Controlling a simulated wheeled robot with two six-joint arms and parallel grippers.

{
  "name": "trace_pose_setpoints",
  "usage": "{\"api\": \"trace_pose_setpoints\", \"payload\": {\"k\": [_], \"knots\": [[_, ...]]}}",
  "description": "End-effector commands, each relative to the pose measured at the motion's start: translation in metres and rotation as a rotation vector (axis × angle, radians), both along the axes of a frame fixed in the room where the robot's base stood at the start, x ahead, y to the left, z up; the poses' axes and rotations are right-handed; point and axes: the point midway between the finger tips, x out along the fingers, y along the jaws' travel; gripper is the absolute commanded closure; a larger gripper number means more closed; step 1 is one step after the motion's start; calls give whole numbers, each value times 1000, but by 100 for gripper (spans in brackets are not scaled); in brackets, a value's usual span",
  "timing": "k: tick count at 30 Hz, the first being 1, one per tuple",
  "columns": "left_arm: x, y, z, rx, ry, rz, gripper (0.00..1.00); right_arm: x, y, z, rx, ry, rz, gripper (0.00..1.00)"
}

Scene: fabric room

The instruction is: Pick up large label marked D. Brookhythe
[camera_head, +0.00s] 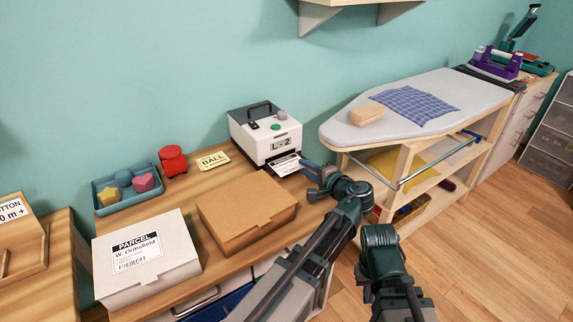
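A white label with a dark header band (285,165) sticks out of the front slot of the white label printer (265,135). Its print is too small to read. My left gripper (306,177) is just right of the label, pointing left at it. Its two fingers look spread, with nothing visible held between them. I cannot tell whether a finger touches the label. My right arm folds at the lower middle, and its gripper does not show.
On the wooden bench stand a brown box (246,212), a white box labelled W. Ormsfield (175,255), a blue tray of shapes (107,206), a BALL card (213,161) and a red object (173,161). An ironing board (455,92) stands right; open floor lies beyond.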

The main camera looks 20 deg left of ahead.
Motion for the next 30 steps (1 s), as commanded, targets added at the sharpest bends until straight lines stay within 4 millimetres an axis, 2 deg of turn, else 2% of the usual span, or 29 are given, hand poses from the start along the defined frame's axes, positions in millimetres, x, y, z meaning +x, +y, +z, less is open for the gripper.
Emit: {"api": "trace_pose_setpoints", "payload": {"k": [1,3,4,30], "knots": [[0,0,0,0,0,0,86,0,0,0,0,0,0,100],[0,0,0,0,0,0,99,0,0,0,0,0,0,100],[0,0,0,0,0,0,100,0,0,0,0,0,0,100],[0,0,-1,-2,0,0,100,0,0,0,0,0,0,100]]}}
